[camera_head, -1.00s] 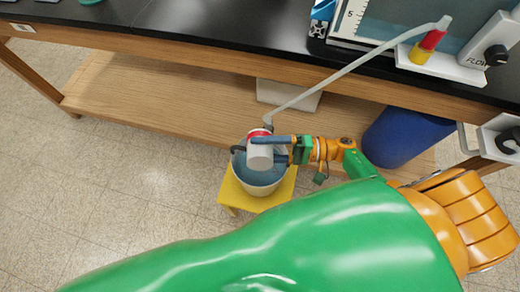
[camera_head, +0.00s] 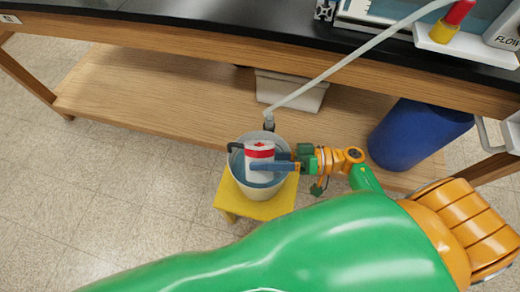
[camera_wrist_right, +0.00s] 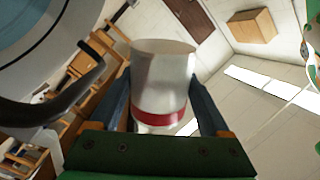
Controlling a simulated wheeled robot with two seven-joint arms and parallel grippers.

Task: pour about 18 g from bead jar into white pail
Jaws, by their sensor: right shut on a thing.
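The bead jar (camera_head: 259,152), white with a red band, is between the fingers of my right gripper (camera_head: 270,166), which is shut on it. The jar is over the mouth of the white pail (camera_head: 241,188); I cannot tell its exact tilt or see any beads. In the right wrist view the jar (camera_wrist_right: 160,75) stands between the two fingers, its red band near the palm. A curved pale and blue shape at the upper left there appears to be the pail. My left gripper is not in view.
The pail stands on a yellow stool (camera_head: 285,200). A grey tube (camera_head: 340,66) slopes down to near the pail's back rim. A blue bin (camera_head: 415,135) stands right of it. The wooden lower shelf (camera_head: 150,100) and black bench top lie behind; floor at left is clear.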

